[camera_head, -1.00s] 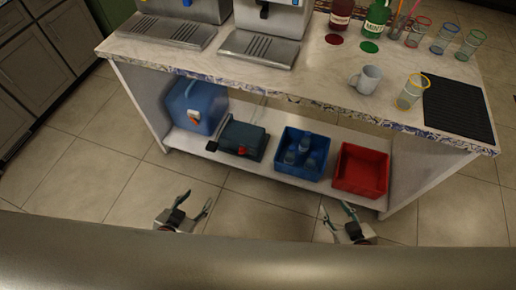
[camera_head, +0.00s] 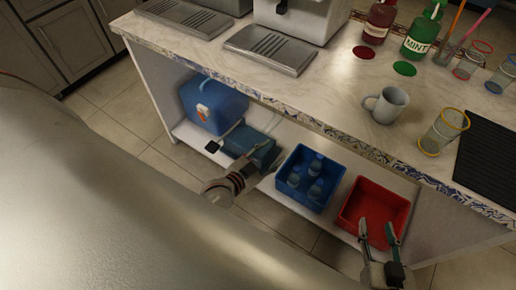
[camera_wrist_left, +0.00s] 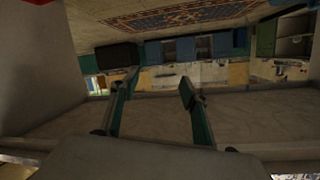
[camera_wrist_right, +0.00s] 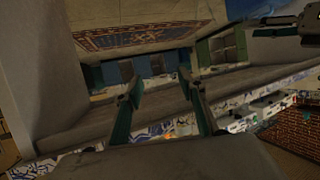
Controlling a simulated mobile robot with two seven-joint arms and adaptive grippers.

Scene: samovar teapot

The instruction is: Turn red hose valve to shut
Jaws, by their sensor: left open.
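The red hose valve is not clearly visible now; my left gripper covers part of the dark teal box that carried a red part in the earlier head view. That teal box (camera_head: 262,150) stands on the low shelf, with a hose rising from it. My left gripper (camera_head: 256,166) is in front of the box, near its lower right side; contact cannot be told. Its fingers are apart and empty in the left wrist view (camera_wrist_left: 159,78). My right gripper (camera_head: 377,228) is open and empty, at the front of the red bin. Its parted fingers also show in the right wrist view (camera_wrist_right: 158,78).
A blue jug (camera_head: 212,105) stands left of the teal box. A blue crate (camera_head: 291,190) with bottles and a red bin (camera_head: 350,205) are to its right. The white counter (camera_head: 330,90) overhangs the shelf, holding dispensers, a mug (camera_head: 388,106) and glasses.

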